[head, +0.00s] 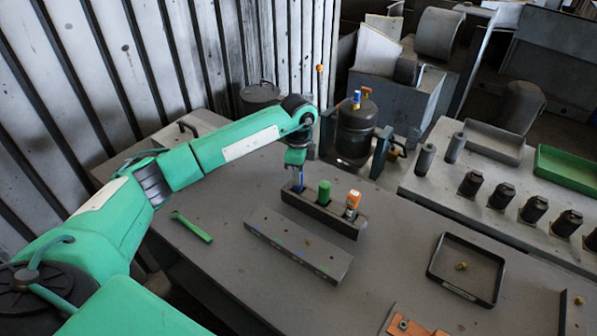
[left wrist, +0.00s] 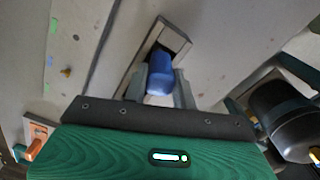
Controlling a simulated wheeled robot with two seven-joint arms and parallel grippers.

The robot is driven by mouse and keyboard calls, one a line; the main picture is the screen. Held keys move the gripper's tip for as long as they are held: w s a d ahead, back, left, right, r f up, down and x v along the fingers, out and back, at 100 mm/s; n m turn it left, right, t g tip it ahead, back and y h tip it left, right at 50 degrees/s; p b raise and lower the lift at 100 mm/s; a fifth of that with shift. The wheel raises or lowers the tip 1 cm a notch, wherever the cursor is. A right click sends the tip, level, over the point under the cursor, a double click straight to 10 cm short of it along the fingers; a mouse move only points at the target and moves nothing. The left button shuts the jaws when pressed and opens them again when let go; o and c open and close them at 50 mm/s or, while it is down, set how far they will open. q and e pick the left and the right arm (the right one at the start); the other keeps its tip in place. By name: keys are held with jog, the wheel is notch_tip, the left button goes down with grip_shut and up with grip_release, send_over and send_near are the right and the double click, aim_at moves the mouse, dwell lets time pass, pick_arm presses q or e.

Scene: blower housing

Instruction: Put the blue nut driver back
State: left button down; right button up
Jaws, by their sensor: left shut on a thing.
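My left gripper (head: 296,172) is shut on the blue nut driver (left wrist: 160,76), holding it by its blue handle between both fingers in the left wrist view. In the head view the blue nut driver (head: 299,184) is a thin blue piece below the gripper, at the left end of a dark narrow rack (head: 340,225). The rack's end also shows in the left wrist view (left wrist: 180,38), under the handle. I cannot tell how deep the driver sits in it. A green driver (head: 324,192) and an orange driver (head: 352,203) stand upright in the rack. My right gripper is not in view.
A grey strip (head: 298,245) with coloured marks lies in front of the rack. A green wrench (head: 191,227) lies left, a dark tray (head: 467,269) right. A dark round housing (head: 355,130) stands behind the rack. The table's front left is clear.

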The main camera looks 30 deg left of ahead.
pick_arm(q)
jog(key=c, duration=1.1)
grip_release()
jog(key=shift+o, duration=0.7)
jog(key=o, duration=0.3)
jog(key=shift+o, duration=0.4)
jog(key=shift+r, duration=0.1)
jog(key=shift+r+p, duration=2.55)
jog(key=shift+r, duration=1.4)
